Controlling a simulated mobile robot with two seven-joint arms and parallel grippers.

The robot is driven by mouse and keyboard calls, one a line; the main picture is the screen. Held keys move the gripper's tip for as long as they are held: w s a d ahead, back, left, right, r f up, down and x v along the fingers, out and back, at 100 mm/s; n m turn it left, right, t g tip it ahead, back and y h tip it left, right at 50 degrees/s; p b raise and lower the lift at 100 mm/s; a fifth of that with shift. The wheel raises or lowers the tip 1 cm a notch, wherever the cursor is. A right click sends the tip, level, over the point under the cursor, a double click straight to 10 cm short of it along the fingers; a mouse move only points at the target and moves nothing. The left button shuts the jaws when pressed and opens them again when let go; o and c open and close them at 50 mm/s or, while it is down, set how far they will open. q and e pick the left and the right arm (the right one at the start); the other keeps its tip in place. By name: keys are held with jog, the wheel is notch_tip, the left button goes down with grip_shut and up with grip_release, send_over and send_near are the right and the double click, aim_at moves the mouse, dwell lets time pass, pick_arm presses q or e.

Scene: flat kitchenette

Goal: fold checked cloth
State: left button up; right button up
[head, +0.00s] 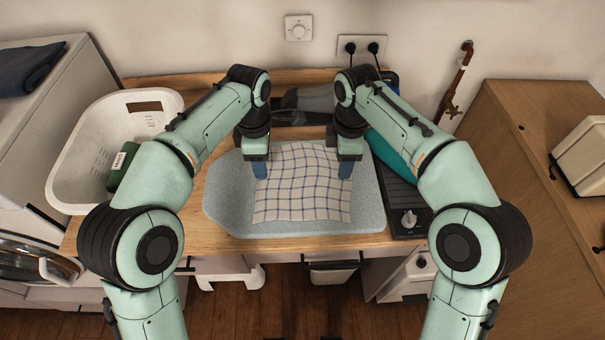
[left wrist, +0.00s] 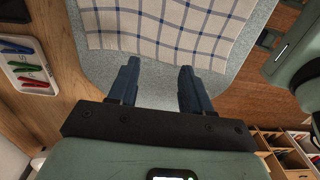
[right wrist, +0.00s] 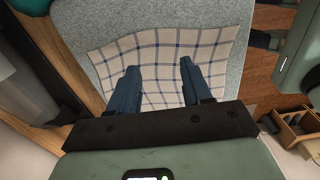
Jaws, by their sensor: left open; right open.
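The checked cloth (head: 302,192), cream with dark blue lines, lies spread out and slightly wavy on a grey speckled board (head: 222,200). My left gripper (head: 261,169) is open and empty at the cloth's far left corner. In the left wrist view its fingers (left wrist: 160,67) point at the edge of the cloth (left wrist: 165,25). My right gripper (head: 345,169) is open and empty at the far right corner. In the right wrist view its fingers (right wrist: 160,67) overlap the edge of the cloth (right wrist: 160,48). The gap between fingers and cloth is hard to judge.
A white basket (head: 75,165) with a green item (head: 122,168) stands left. A dark panel with a knob (head: 409,220) and a teal object (head: 390,155) lie right of the board. A tray of coloured items (left wrist: 25,65) shows in the left wrist view. The board's front is clear.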

aim_at(265, 181)
pick_arm(q)
jog(key=shift+f, duration=2.75)
pick_arm(e)
jog(key=shift+f, duration=2.75)
pick_arm(q)
jog(key=shift+w, duration=0.1)
pick_arm(e)
jog(key=shift+w, duration=0.1)
pick_arm(q)
jog(key=shift+f, duration=0.15)
pick_arm(e)
jog(key=shift+f, duration=0.2)
pick_arm(q)
jog(key=c, duration=0.4)
pick_arm(e)
jog(key=shift+r, duration=0.1)
jog(key=c, duration=0.4)
pick_arm(q)
grip_shut()
pick_arm(e)
grip_shut()
